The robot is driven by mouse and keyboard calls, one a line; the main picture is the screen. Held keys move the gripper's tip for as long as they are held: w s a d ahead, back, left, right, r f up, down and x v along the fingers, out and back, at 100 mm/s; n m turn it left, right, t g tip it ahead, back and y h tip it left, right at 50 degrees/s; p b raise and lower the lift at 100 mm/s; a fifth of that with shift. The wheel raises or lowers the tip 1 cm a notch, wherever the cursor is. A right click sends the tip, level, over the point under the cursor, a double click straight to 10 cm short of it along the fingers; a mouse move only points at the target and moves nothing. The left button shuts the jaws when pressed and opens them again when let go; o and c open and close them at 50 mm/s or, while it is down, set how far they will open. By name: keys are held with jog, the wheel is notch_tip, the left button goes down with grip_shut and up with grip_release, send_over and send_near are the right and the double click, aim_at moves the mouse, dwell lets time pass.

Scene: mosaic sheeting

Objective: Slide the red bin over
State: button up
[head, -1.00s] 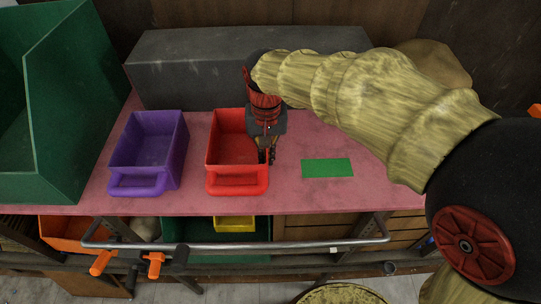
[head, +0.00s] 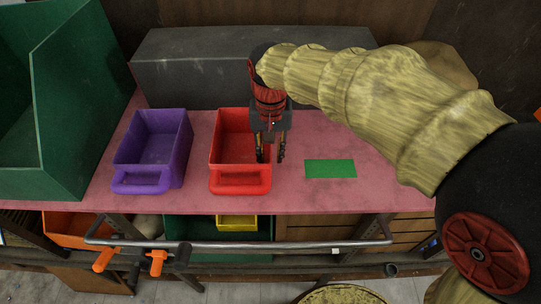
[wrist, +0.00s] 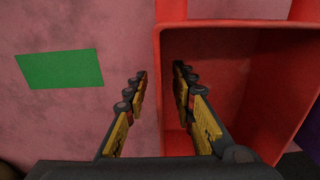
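The red bin (head: 240,181) stands on the pink bench top, with its handle toward the front. A flat green rectangle (head: 330,168) lies on the bench to its right, apart from it. My gripper (head: 271,155) points down at the bin's right wall with its fingers spread. In the wrist view, the open gripper (wrist: 160,88) has one finger over the bench outside the red bin (wrist: 237,37) and the other over the bin's inside. The wall passes between the fingers; I cannot tell whether either touches it. The green rectangle (wrist: 60,69) also shows there.
A purple bin (head: 153,180) stands left of the red bin with a gap between. A grey block (head: 190,75) stands behind them, and a large green container (head: 75,125) is at far left. A metal rail (head: 240,244) runs along the front. Bench around the green rectangle is clear.

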notch_tip(320, 180, up, 11)
jog(key=shift+f, duration=0.1)
dwell(0.3)
